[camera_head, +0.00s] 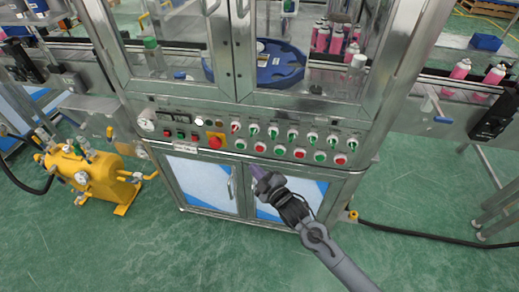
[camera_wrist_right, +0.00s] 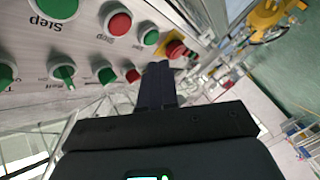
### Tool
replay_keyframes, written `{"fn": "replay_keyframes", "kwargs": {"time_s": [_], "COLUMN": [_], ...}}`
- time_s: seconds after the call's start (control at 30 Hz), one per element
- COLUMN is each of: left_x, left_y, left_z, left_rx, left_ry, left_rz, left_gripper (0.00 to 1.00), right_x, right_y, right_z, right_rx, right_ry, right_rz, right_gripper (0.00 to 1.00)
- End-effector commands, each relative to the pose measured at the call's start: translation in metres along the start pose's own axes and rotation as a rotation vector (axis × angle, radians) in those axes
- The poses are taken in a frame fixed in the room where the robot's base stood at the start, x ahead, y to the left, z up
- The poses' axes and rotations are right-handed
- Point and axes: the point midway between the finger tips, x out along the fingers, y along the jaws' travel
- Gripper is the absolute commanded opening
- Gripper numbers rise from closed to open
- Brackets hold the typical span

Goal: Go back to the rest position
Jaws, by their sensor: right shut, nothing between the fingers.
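My right gripper (camera_head: 262,176) is shut and empty in the head view, just in front of the machine's lower front, below the control panel (camera_head: 225,150). In the right wrist view my right gripper (camera_wrist_right: 158,68) shows its dark fingers together, pointing toward the panel's buttons. A red emergency stop button (camera_head: 214,142) sits on the panel; it also shows in the wrist view (camera_wrist_right: 176,49), just beyond the fingertips. Whether the fingers touch the panel cannot be told. My left gripper is not in view.
A yellow pump unit (camera_head: 88,178) stands on the green floor at the left. Pink cans (camera_head: 461,69) stand on the conveyor at the right. A blue round drum (camera_head: 278,66) is behind the machine's glass doors. A black cable (camera_head: 425,236) runs along the floor at the right.

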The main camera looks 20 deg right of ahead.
Motion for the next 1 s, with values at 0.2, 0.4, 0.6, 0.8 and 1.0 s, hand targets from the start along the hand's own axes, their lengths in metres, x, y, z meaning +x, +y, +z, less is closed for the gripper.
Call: {"fn": "replay_keyframes", "kwargs": {"time_s": [0.2,0.4,0.6,0.8,1.0], "left_x": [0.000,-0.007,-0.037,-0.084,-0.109], "left_y": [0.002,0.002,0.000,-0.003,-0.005], "left_z": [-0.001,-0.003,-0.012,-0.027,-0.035], "left_rx": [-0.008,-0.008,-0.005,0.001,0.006], "left_ry": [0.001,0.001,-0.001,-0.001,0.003], "left_rz": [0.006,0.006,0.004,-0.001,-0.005], "left_gripper": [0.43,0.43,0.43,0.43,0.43], "right_x": [0.000,-0.009,-0.061,-0.165,-0.269], "right_y": [0.000,-0.011,-0.053,-0.064,-0.046], "right_z": [0.000,0.006,0.019,-0.005,-0.025], "right_rx": [0.000,0.007,0.070,0.239,0.486], "right_ry": [0.000,-0.019,-0.095,-0.288,-0.641], "right_rz": [0.000,-0.024,-0.108,-0.240,-0.387], "right_gripper": [0.00,0.00,0.00,0.00,0.00]}}
